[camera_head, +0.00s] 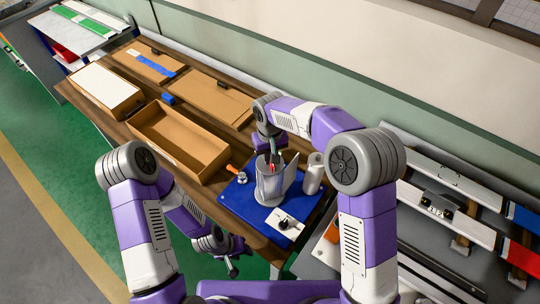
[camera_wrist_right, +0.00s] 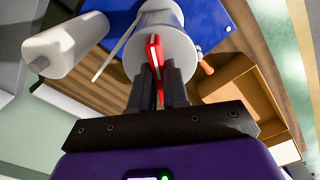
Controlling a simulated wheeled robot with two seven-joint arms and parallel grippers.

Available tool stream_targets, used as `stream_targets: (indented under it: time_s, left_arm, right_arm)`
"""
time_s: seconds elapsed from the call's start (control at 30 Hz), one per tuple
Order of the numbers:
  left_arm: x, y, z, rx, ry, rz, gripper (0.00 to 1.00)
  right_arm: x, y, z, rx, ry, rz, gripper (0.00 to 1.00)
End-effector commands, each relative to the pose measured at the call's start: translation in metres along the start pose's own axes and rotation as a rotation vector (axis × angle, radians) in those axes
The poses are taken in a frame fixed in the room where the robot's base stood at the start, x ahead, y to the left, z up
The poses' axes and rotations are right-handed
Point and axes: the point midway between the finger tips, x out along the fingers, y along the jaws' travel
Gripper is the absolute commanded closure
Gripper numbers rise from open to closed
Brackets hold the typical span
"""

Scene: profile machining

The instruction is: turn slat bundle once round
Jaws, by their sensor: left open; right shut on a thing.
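My right gripper (camera_head: 273,158) reaches down over the blue mat and is shut on a narrow red piece with a pale stripe. In the right wrist view the red piece (camera_wrist_right: 154,52) stands between the fingertips (camera_wrist_right: 160,85), in front of a grey-white round body (camera_wrist_right: 172,45). In the head view this grey body (camera_head: 268,188) stands upright on the mat, with a pale thin panel beside it. I cannot tell which of these parts make up the slat bundle. My left gripper (camera_head: 232,264) is open, low in front of the table edge, apart from these things.
The blue mat (camera_head: 238,208) also holds a white roll (camera_head: 313,175), an orange-handled tool (camera_head: 233,169) and a white plate with a dark knob (camera_head: 284,223). An open cardboard box (camera_head: 160,148) stands left of the mat. Rails and panels lie on the right.

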Motion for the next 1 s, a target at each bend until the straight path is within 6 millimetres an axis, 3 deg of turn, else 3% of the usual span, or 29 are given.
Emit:
stream_targets:
  time_s: [0.2, 0.23, 0.37, 0.7, 1.0]
  left_arm:
    - [0.001, 0.000, 0.000, 0.000, 0.000, 0.000, 0.57]
    - [0.001, 0.000, 0.000, 0.000, 0.000, 0.000, 0.57]
    - [0.001, 0.000, 0.000, 0.000, 0.000, 0.000, 0.57]
    - [0.000, 0.000, 0.000, 0.000, 0.000, 0.000, 0.57]
    - [-0.001, 0.000, 0.000, 0.000, 0.000, 0.000, 0.57]
  right_arm:
    - [0.006, -0.001, 0.003, -0.002, -0.015, 0.000, 1.00]
    - [0.006, -0.001, 0.004, -0.002, -0.016, 0.000, 0.81]
    - [0.006, 0.000, 0.004, -0.002, -0.016, 0.001, 0.61]
    - [-0.001, 0.000, 0.001, -0.002, -0.006, 0.001, 0.60]
    - [-0.048, 0.000, 0.000, -0.003, -0.005, 0.000, 0.60]
